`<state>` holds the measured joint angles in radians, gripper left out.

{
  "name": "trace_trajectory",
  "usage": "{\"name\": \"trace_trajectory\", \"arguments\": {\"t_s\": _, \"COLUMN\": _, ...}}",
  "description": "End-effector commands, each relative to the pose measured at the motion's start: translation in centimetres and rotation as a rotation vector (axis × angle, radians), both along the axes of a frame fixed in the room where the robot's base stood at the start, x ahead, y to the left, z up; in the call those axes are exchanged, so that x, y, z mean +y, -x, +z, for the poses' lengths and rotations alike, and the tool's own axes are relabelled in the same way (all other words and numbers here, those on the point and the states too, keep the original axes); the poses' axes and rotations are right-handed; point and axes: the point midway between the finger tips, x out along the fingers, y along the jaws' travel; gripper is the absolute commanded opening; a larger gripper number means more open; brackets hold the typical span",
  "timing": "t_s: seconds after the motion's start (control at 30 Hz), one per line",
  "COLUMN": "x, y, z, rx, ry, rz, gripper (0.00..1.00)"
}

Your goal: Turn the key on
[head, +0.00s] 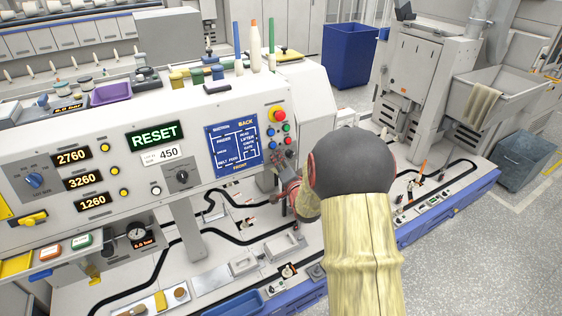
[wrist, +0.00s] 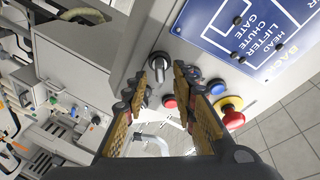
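A key switch (wrist: 158,62) with a round metal collar and a dark upright piece shows in the wrist view, on the pale panel beyond the buttons. My gripper (wrist: 169,70) is open, with its two fingertips apart at the near side of the switch. I cannot tell whether either fingertip touches it. In the head view my gripper (head: 284,168) is at the lower right of the panel, just below the colored buttons. It and my arm largely hide the switch there, and the key's turn position is not clear.
A red-and-yellow emergency stop (head: 277,114) sits above red, green and blue buttons close to my gripper. A blue diagram plate (head: 233,146) is to their left. A dark selector knob (head: 182,177) is further left. The machine bed with black tracks lies below.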

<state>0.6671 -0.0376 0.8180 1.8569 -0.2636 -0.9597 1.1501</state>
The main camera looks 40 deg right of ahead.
Motion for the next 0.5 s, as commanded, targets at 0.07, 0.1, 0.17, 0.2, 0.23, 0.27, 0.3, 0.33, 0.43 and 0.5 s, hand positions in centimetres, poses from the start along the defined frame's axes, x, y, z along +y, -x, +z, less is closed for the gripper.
{"name": "trace_trajectory", "arguments": {"t_s": 0.07, "x": 0.2, "y": 0.6, "z": 0.1, "rx": 0.0, "ry": 0.0, "rz": -0.001, "gripper": 0.27}}
{"name": "trace_trajectory", "arguments": {"t_s": 0.1, "x": 0.5, "y": 1.0, "z": 0.2, "rx": 0.0, "ry": 0.0, "rz": -0.001, "gripper": 0.27}}
{"name": "trace_trajectory", "arguments": {"t_s": 0.17, "x": 0.8, "y": 1.8, "z": 0.3, "rx": -0.001, "ry": 0.001, "rz": 0.0, "gripper": 0.27}}
{"name": "trace_trajectory", "arguments": {"t_s": 0.2, "x": 1.2, "y": 2.5, "z": 0.4, "rx": -0.001, "ry": 0.001, "rz": 0.0, "gripper": 0.27}}
{"name": "trace_trajectory", "arguments": {"t_s": 0.23, "x": 1.4, "y": 3.0, "z": 0.5, "rx": -0.001, "ry": 0.001, "rz": 0.0, "gripper": 0.27}}
{"name": "trace_trajectory", "arguments": {"t_s": 0.27, "x": 1.7, "y": 3.6, "z": 0.6, "rx": 0.0, "ry": 0.0, "rz": -0.001, "gripper": 0.27}}
{"name": "trace_trajectory", "arguments": {"t_s": 0.3, "x": 2.0, "y": 4.3, "z": 0.6, "rx": 0.0, "ry": 0.0, "rz": -0.001, "gripper": 0.27}}
{"name": "trace_trajectory", "arguments": {"t_s": 0.33, "x": 2.3, "y": 4.9, "z": 0.7, "rx": 0.0, "ry": 0.0, "rz": -0.002, "gripper": 0.27}}
{"name": "trace_trajectory", "arguments": {"t_s": 0.43, "x": 3.1, "y": 6.6, "z": 0.9, "rx": 0.0, "ry": 0.0, "rz": -0.002, "gripper": 0.27}}
{"name": "trace_trajectory", "arguments": {"t_s": 0.5, "x": 3.7, "y": 7.8, "z": 1.0, "rx": 0.0, "ry": 0.0, "rz": -0.001, "gripper": 0.27}}
